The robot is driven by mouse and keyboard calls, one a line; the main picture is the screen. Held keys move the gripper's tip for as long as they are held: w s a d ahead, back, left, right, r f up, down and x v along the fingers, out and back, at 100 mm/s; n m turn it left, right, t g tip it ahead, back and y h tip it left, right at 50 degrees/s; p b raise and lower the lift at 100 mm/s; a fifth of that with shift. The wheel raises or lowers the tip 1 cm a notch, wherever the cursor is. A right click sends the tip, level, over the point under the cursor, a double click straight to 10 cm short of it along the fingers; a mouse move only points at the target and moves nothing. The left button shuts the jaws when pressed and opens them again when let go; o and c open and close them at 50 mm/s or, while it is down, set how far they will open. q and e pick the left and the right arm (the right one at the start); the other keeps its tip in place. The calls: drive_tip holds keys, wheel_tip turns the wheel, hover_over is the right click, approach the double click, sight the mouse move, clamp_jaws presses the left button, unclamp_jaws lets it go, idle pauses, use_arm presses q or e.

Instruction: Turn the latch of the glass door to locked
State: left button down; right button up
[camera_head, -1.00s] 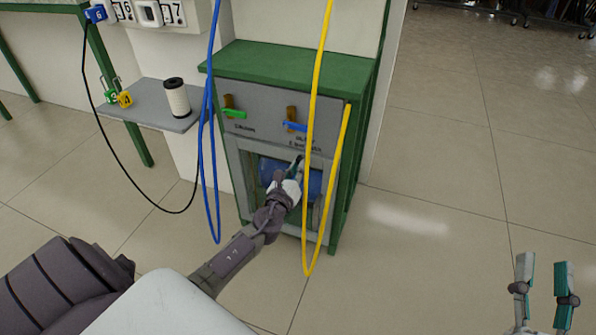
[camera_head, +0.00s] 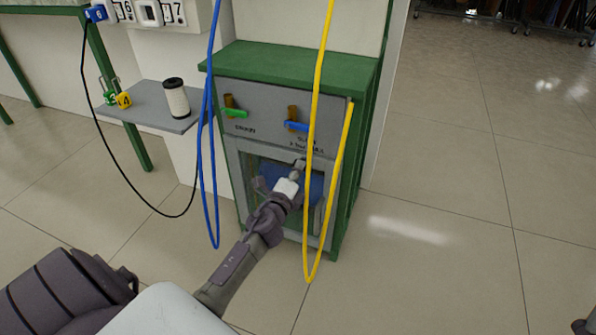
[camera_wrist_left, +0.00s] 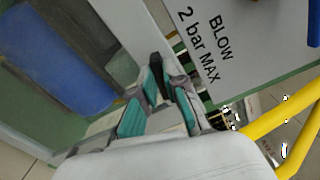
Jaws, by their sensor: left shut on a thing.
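The glass door (camera_head: 238,178) has a grey frame and closes the front of the green cabinet; a blue cylinder (camera_head: 314,184) shows behind its glass. My left gripper (camera_head: 299,165) is at the door's upper right edge. In the left wrist view, my left gripper (camera_wrist_left: 160,88) has its teal-padded fingers shut on the small black latch (camera_wrist_left: 156,62), at the edge of the pale door frame (camera_wrist_left: 118,28). The fingers hide most of the latch, so its exact angle is hard to tell. Only a sliver of my right gripper (camera_head: 580,326) shows at the lower right corner.
A green-handled valve (camera_head: 235,113) and a blue-handled valve (camera_head: 297,126) sit on the grey panel above the door. A yellow hose (camera_head: 312,200) hangs close to my left gripper, and a blue hose (camera_head: 209,170) hangs left. A shelf (camera_head: 150,115) holds a white cylinder (camera_head: 175,98).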

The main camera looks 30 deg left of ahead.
use_arm(q)
drive_tip(key=shift+f+n, duration=0.1)
drive_tip(key=shift+n, duration=1.4)
drive_tip(key=c, duration=1.2)
unclamp_jaws()
drive_tip(key=v, duration=1.2)
